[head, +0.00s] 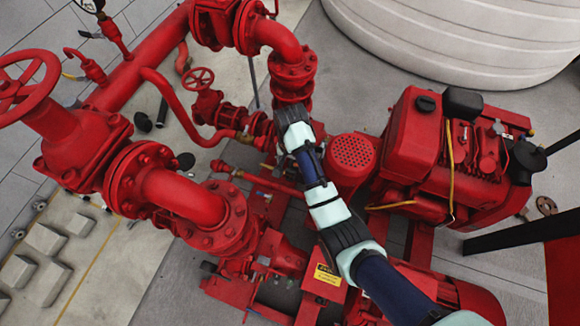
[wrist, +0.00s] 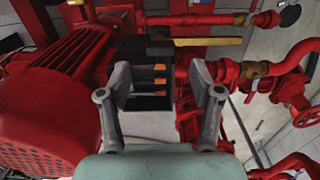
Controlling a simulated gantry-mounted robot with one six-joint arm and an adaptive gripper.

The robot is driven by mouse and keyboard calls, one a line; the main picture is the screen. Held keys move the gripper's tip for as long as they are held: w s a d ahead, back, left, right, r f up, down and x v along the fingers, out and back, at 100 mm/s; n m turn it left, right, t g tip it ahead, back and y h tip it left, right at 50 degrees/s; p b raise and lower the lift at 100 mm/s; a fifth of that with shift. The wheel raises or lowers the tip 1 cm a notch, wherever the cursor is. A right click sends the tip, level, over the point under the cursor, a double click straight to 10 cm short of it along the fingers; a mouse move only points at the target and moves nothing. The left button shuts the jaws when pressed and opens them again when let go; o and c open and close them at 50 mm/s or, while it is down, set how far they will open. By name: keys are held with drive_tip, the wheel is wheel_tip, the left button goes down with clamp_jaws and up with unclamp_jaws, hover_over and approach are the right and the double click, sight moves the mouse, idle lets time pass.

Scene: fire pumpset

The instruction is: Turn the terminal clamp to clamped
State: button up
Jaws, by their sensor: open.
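In the wrist view, my gripper (wrist: 160,82) is open, its two grey fingers spread apart with nothing held between them. Beyond and between the fingers is a black block (wrist: 152,104) with orange strips on its face. Above it, a yellow-tan bar (wrist: 208,41) extends right from a dark piece (wrist: 160,46). I cannot tell which of these parts is the terminal clamp, or its setting. The fingers partly hide the block's surroundings. In the head view, my arm reaches over the pumpset, and the gripper's fingers and the block cannot be made out.
A red ribbed motor (wrist: 60,100) lies close left of the fingers in the wrist view. Red pipes with brass fittings (wrist: 255,68) crowd the right side. In the head view, a red engine (head: 455,145) and a large red pipe (head: 180,195) flank my arm.

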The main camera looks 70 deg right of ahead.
sight(291, 171)
wheel_tip(291, 171, down, 5)
drive_tip(key=shift+f+b, duration=0.2)
drive_tip(key=shift+b, duration=0.35)
clamp_jaws()
